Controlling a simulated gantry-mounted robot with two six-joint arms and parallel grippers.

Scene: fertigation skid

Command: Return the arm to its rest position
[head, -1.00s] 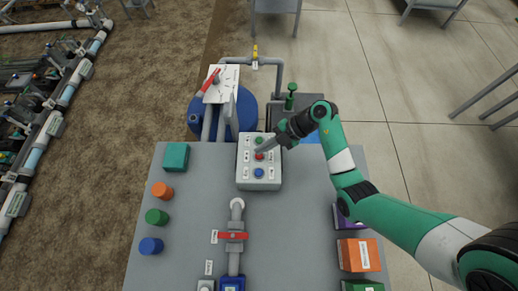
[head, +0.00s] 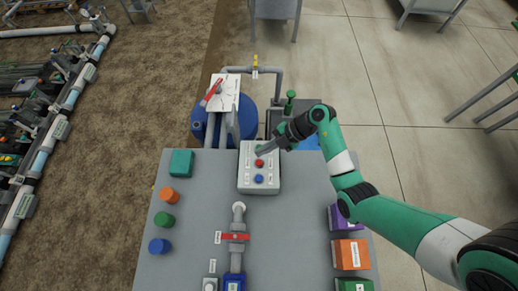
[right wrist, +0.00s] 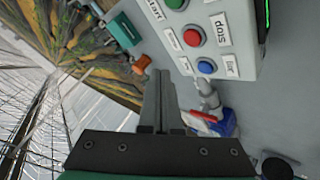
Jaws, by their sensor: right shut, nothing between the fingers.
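My right gripper (head: 260,152) is shut and empty, reaching in from the right over the far part of the light grey button box (head: 244,180). It covers the green button in the head view. The red button (head: 259,163) and blue button (head: 259,179) show below its tips. In the right wrist view, the shut fingers (right wrist: 160,82) point toward the box, with the green (right wrist: 174,3), red and blue buttons beyond them. I cannot tell the exact gap to the box. My left gripper is not in view.
The grey table holds a teal block (head: 181,163), orange, green and blue round pieces at left, and a red-handled valve (head: 237,237) in front. Purple, orange (head: 350,253) and green boxes stand below my right arm. A blue tank (head: 197,122) with pipes stands behind.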

